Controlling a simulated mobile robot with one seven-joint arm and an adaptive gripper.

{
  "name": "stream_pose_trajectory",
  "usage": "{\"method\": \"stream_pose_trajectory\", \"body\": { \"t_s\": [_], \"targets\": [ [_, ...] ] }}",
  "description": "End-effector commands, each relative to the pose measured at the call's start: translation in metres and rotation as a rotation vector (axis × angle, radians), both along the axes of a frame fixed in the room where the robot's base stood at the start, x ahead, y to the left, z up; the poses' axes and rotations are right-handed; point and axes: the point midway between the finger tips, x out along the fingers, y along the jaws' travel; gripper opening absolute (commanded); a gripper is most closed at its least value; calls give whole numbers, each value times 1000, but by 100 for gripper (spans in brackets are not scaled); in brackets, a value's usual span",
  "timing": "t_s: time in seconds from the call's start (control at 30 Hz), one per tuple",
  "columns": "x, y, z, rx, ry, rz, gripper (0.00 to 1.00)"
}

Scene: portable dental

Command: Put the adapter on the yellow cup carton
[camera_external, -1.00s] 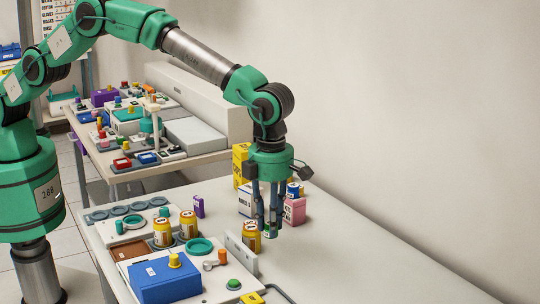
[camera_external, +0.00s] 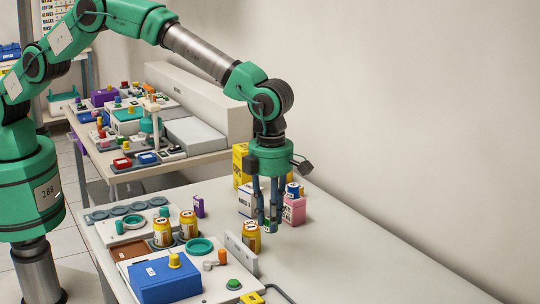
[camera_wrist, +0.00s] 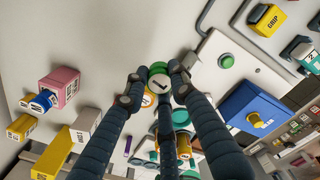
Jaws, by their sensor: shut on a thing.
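My gripper (camera_external: 268,223) is shut on a small green and white piece, apparently the adapter. It shows clearly in the wrist view as a round green and white piece (camera_wrist: 158,79) between the fingertips (camera_wrist: 157,82). The piece is held above the table, close to an orange bottle (camera_external: 251,237). A tall yellow carton (camera_external: 239,167) stands at the back, left of my gripper, partly hidden by a white box and my gripper. In the wrist view a yellow carton (camera_wrist: 54,156) shows at the lower left, with a smaller yellow box (camera_wrist: 21,128) beyond it. Which one is the cup carton I cannot tell.
A white box (camera_external: 246,203) and a pink carton (camera_external: 294,210) with a blue item (camera_external: 293,189) stand near my fingers. An upright white plate (camera_external: 240,253), a blue case (camera_external: 166,280) and orange bottles are at the left front. The table's right side is clear.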

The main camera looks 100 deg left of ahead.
Motion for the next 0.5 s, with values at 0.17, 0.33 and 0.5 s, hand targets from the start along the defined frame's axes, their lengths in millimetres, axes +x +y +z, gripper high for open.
{"method": "stream_pose_trajectory", "body": {
  "t_s": [0.17,0.33,0.5],
  "targets": [
    [-8,25,9,0,0,31,0],
    [-20,55,18,0,1,70,0],
    [-34,86,26,0,1,111,0]
  ]
}}
